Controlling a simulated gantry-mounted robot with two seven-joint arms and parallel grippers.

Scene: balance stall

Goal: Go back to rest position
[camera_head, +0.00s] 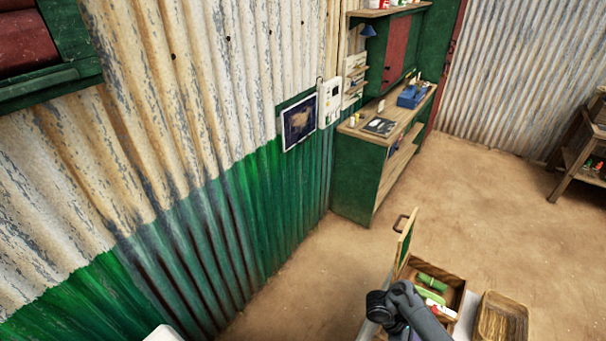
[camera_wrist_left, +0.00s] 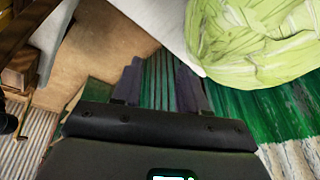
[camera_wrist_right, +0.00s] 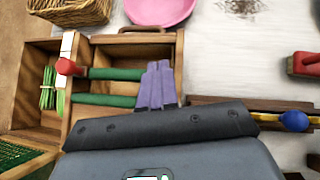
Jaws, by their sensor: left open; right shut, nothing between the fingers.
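My left gripper (camera_wrist_left: 160,78) is in the left wrist view, fingers apart with nothing between them. A pale green cabbage-like head (camera_wrist_left: 262,42) is to the right of its fingers, close to a white surface. My right gripper (camera_wrist_right: 156,85) is in the right wrist view, fingers together and empty, over or beside a wooden box (camera_wrist_right: 137,45). I cannot tell if it touches the box. Neither gripper's fingers can be made out in the head view. A dark arm link of mine covers part of the box there.
The box holds green rolls (camera_wrist_right: 108,99) and a green bundle (camera_wrist_right: 48,92). A wicker basket (camera_wrist_right: 75,12), a pink dish (camera_wrist_right: 160,9) and a red object (camera_wrist_right: 303,64) are nearby. In the head view, a corrugated wall (camera_head: 200,180) is at left and a workbench (camera_head: 352,180) behind.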

